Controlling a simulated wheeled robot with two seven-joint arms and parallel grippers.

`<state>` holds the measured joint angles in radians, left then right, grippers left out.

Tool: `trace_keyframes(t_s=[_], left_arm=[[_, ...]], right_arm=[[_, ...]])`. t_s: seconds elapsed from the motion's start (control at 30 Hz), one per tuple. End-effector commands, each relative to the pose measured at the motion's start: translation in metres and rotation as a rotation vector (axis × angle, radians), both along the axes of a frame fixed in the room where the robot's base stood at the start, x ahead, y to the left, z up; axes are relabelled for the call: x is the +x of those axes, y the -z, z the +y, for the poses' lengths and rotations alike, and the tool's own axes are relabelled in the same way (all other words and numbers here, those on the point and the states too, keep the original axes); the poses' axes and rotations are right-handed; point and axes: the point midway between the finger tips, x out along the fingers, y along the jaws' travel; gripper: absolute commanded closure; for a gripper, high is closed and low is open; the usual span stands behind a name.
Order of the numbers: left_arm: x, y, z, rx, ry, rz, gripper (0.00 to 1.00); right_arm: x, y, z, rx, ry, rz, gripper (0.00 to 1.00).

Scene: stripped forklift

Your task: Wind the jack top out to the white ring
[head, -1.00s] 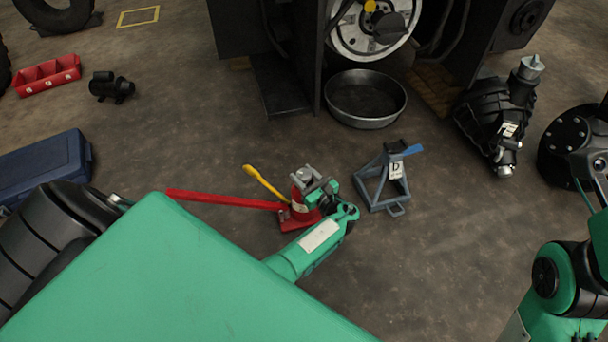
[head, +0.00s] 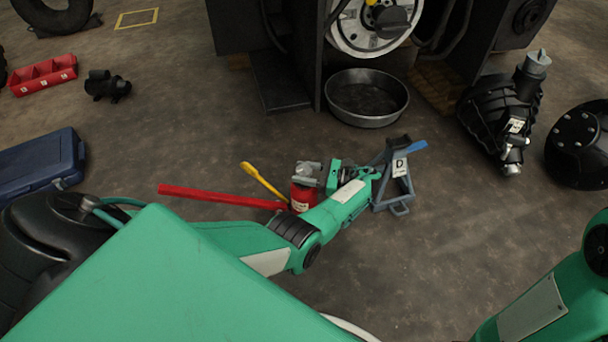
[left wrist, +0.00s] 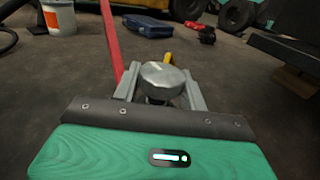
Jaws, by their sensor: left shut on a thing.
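The red bottle jack (head: 302,196) stands on the floor, with a long red handle (head: 215,196) reaching left. Its round grey metal top (head: 307,169) shows close up in the left wrist view (left wrist: 161,80). My left gripper (head: 313,172) comes at the top from the right. In the left wrist view its two grey fingers (left wrist: 160,88) lie on either side of the top, shut on it. The screw below the top is hidden, and I cannot make out the white ring. My right gripper is out of view; only part of the right arm shows.
A yellow handle (head: 262,181) lies beside the jack. A grey stand marked D (head: 398,187) stands close right of my left wrist. A metal pan (head: 366,98) and the dark forklift body are behind. A blue case (head: 42,165) lies left. The front floor is clear.

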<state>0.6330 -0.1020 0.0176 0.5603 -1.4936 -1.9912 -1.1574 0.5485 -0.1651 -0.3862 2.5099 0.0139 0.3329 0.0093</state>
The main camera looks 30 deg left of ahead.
Motion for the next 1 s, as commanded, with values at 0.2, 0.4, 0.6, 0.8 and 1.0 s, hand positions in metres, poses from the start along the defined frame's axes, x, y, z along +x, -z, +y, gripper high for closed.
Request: trace_keyframes(t_s=[0.2,0.4,0.6,0.8,1.0], left_arm=[[-0.0029,0.0052,0.0001,-0.006,-0.028,0.008,0.80],[-0.0032,0.0050,0.0004,-0.006,-0.030,0.009,0.80],[-0.0032,0.0049,0.0006,-0.006,-0.029,0.009,0.48],[-0.0018,0.0027,0.0006,-0.003,-0.029,0.004,0.35],[-0.0016,0.0008,0.0014,-0.001,-0.028,0.003,0.35]], right_arm=[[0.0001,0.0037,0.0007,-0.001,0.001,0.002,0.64],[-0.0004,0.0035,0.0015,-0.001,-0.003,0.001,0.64],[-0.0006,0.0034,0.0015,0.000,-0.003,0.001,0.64],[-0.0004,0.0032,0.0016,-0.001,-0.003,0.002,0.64],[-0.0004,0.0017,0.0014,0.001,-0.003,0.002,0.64]])
